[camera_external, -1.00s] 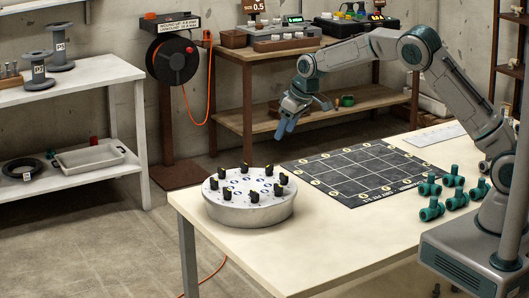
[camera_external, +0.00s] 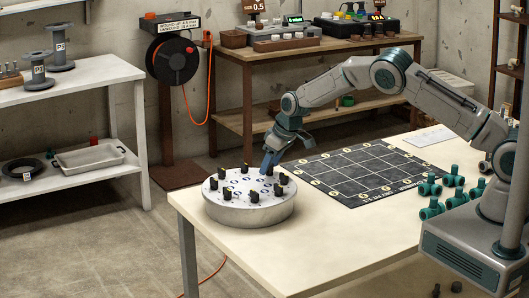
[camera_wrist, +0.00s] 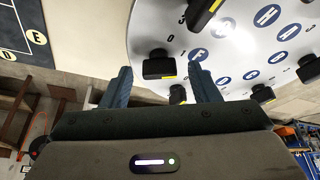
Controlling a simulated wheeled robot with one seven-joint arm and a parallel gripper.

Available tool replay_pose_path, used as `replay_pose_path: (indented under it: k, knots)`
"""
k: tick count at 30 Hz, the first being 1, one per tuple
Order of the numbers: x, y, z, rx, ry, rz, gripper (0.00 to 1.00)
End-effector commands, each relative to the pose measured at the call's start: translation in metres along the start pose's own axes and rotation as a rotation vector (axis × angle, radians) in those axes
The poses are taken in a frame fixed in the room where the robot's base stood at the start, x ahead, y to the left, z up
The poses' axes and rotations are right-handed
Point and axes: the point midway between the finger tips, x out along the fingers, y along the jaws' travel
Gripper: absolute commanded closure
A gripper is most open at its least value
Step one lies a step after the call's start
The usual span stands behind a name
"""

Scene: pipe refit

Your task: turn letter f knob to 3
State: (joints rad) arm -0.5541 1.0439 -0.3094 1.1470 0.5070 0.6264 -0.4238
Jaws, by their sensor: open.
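The round light-grey dial drum (camera_external: 250,210) stands on the table, with several black knobs around its top and blue letter discs inside them. The letter F disc (camera_wrist: 198,55) shows in the wrist view. The black knob (camera_wrist: 158,66) beside it, apparently the F knob, has a yellow mark and small numbers near it, including 0 and 3. My gripper (camera_external: 268,162) points down at the far right rim of the drum. In the wrist view my gripper (camera_wrist: 162,78) is open, its two blue fingers apart with this knob in the gap between them. I cannot tell whether they touch it.
Other knobs (camera_wrist: 262,93) stand close by on the drum. A black grid mat (camera_external: 365,172) lies right of the drum, with several green pipe fittings (camera_external: 430,208) beyond it. The front of the table (camera_external: 300,262) is clear. A workbench (camera_external: 285,47) stands behind.

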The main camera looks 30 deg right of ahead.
Motion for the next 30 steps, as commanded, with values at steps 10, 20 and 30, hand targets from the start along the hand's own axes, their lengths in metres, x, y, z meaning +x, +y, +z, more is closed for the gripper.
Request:
replay_pose_path:
  k: [10, 20, 30]
  knots:
    - [0.0002, 0.0001, -0.0001, 0.0, 0.0, 0.0, 0.75]
    - [0.0006, -0.0004, 0.0002, 0.014, 0.0, 0.005, 0.89]
    - [0.0024, -0.0023, 0.0007, 0.168, 0.0, 0.071, 0.89]
